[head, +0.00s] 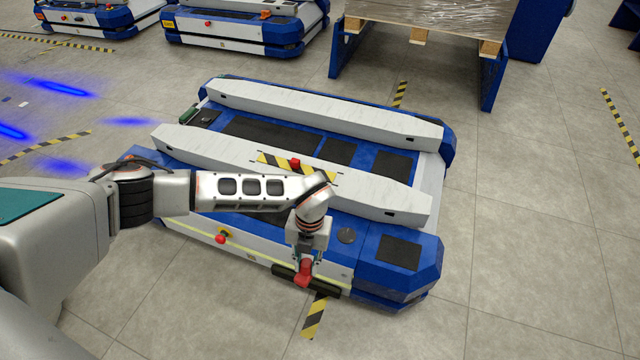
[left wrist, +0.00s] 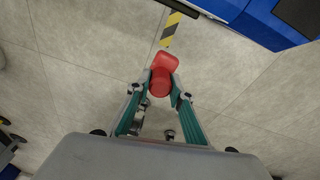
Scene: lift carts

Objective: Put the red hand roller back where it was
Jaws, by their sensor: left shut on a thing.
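My left gripper (head: 303,262) points down at the near side of the blue and white lift cart (head: 405,291). It is shut on the red hand roller (head: 302,277), which shows in front of the cart's dark bumper. In the left wrist view, the red hand roller (left wrist: 163,75) sits between the tips of the left gripper (left wrist: 162,90), above the grey floor. Another small red thing (head: 295,163) is on the cart by a yellow-and-black striped patch (head: 268,162), partly behind my left arm; I cannot tell what it is. My right gripper is not in view.
The cart carries two long pale rails (head: 320,108). A red button (head: 220,239) is on its near side. More carts (head: 235,32) stand at the back left, and a stand with a wrapped pallet load (head: 430,15) at the back.

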